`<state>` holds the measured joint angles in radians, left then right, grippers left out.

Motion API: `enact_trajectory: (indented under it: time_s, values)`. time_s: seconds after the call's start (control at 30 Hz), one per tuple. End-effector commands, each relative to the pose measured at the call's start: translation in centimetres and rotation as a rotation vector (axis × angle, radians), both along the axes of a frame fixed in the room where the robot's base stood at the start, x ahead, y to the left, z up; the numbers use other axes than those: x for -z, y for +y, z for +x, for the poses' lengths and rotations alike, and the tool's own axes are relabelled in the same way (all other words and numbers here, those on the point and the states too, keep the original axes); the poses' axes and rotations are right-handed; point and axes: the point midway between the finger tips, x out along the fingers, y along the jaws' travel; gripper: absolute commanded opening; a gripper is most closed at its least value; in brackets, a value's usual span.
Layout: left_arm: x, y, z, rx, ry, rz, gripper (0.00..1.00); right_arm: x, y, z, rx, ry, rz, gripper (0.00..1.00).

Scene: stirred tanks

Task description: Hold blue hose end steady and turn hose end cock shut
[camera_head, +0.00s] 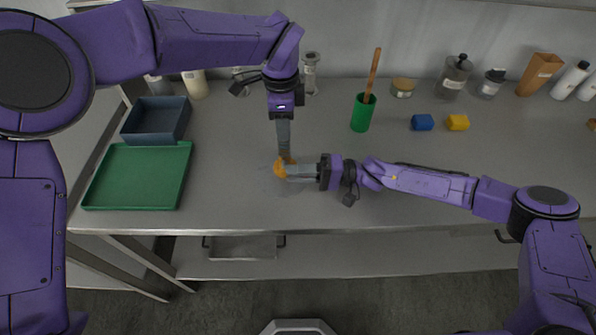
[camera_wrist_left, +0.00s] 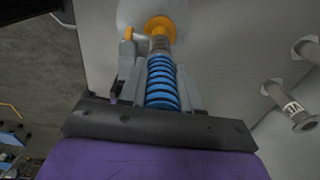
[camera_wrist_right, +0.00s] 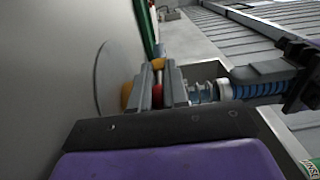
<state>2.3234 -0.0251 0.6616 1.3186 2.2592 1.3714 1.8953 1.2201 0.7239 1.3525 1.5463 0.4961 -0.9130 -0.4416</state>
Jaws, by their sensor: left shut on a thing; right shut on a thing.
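A blue ribbed hose end (camera_wrist_left: 161,85) lies between the fingers of my left gripper (camera_head: 285,153), which is shut on it. It also shows in the right wrist view (camera_wrist_right: 258,88). A yellow-orange fitting (camera_wrist_left: 159,27) is at the hose's far end, beyond a metal collar; it shows in the head view (camera_head: 280,168). My right gripper (camera_head: 287,171) comes from the right, just below the left fingertips. In the right wrist view, its fingers are shut around a small red piece (camera_wrist_right: 157,96), apparently the cock's handle. The cock's body is mostly hidden by the fingers.
A green tray (camera_head: 138,176) and a dark blue-grey bin (camera_head: 155,119) stand at the left. A green cup (camera_head: 362,113), a blue block (camera_head: 422,122) and a yellow block (camera_head: 458,122) are farther right. Labelled metal stubs (camera_wrist_left: 292,105) stand near the hose. The front bench is clear.

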Motion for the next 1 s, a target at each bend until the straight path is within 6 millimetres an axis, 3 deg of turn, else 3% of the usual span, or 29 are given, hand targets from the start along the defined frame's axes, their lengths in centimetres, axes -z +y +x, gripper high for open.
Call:
enact_trajectory:
  time_s: [0.1, 0.13, 0.2, 0.57, 1.0]
  values:
    - [0.0, 0.0, 0.0, -0.001, -0.001, -0.002, 0.00, 0.0, 0.1, -0.1, -0.003, 0.001, 0.000, 0.00]
    - [0.0, 0.0, 0.0, -0.001, -0.001, -0.002, 0.00, 0.0, 0.1, -0.1, -0.003, 0.001, 0.000, 0.24]
    - [0.0, 0.0, 0.0, -0.001, -0.001, -0.001, 0.00, 0.0, 0.1, -0.1, -0.002, 0.001, 0.000, 0.40]
    - [0.0, 0.0, 0.0, 0.000, -0.001, 0.000, 0.00, 0.0, -0.9, 0.0, 0.001, 0.000, -0.002, 0.40]
    - [0.0, 0.0, 0.0, 0.000, 0.000, 0.000, 0.00, 0.2, -10.7, 0.0, 0.001, 0.001, -0.002, 0.40]
